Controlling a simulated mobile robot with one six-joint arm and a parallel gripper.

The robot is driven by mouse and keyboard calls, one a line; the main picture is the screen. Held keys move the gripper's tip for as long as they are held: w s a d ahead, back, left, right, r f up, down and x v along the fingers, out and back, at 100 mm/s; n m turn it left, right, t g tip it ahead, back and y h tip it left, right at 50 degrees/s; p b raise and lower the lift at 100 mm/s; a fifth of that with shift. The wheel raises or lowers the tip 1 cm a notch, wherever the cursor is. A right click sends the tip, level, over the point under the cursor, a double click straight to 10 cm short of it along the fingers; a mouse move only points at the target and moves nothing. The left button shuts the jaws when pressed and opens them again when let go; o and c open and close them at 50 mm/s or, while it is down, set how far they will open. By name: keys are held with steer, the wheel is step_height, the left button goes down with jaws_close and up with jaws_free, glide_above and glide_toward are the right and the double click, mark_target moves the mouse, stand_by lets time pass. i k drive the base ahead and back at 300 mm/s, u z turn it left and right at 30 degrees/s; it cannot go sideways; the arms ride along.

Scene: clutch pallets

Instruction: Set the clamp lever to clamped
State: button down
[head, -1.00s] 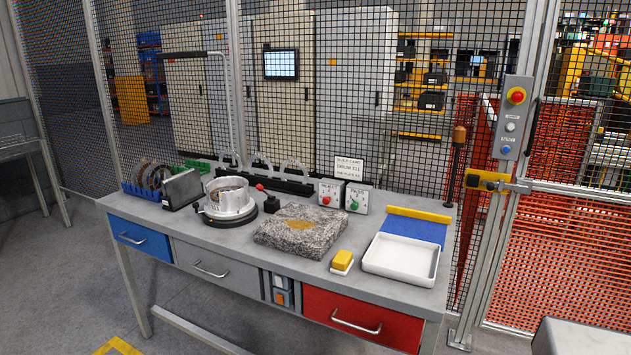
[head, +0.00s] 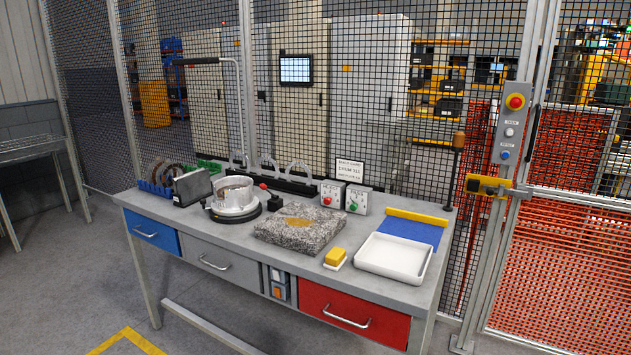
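What looks like the clamp lever, a small lever with a red knob (head: 263,186), stands on a black block (head: 274,202) on the workbench. It is just right of a round silver metal housing (head: 234,199) seated on a black round base (head: 234,215). At this size I cannot tell whether the lever is clamped. My gripper is not in view, and no part of my arm shows.
The grey workbench (head: 400,290) holds a granite block (head: 300,229), a yellow-topped block (head: 335,257), a white tray (head: 395,258), a blue mat (head: 410,230) and two button boxes (head: 332,194). Mesh fencing (head: 440,120) stands behind. Floor (head: 60,280) at front left is clear.

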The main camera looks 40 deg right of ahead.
mark_target(263, 187)
steer(key=u, duration=0.1)
steer(key=k, duration=0.2)
steer(key=z, duration=0.65)
steer(key=i, duration=1.35)
steer(key=u, duration=0.75)
steer(key=i, duration=0.4)
steer(key=k, duration=0.8)
steer(key=z, duration=0.05)
